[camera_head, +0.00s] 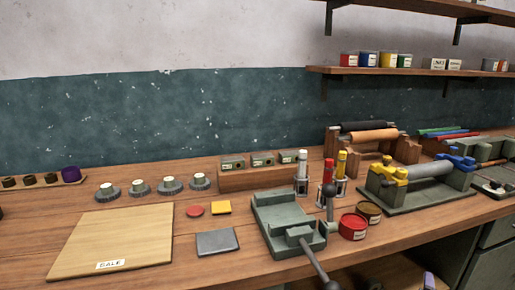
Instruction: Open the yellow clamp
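The yellow clamp (389,171) sits on the left end of a dark green fixture (399,203) at the right of the workbench. A grey cylinder (431,170) lies across the fixture, its left end at the yellow clamp. A blue clamp (456,159) is at the cylinder's right end. The yellow clamp is small in view, and I cannot tell whether it is open or shut. Neither of my grippers shows in the head view.
A green vise (283,222) with long ball-ended handles stands left of the fixture. Red and brown tins (353,227) (369,211) stand between them. Upright tubes (341,163) and a wooden roller rack (365,143) are behind. A wooden board (112,240) lies at left.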

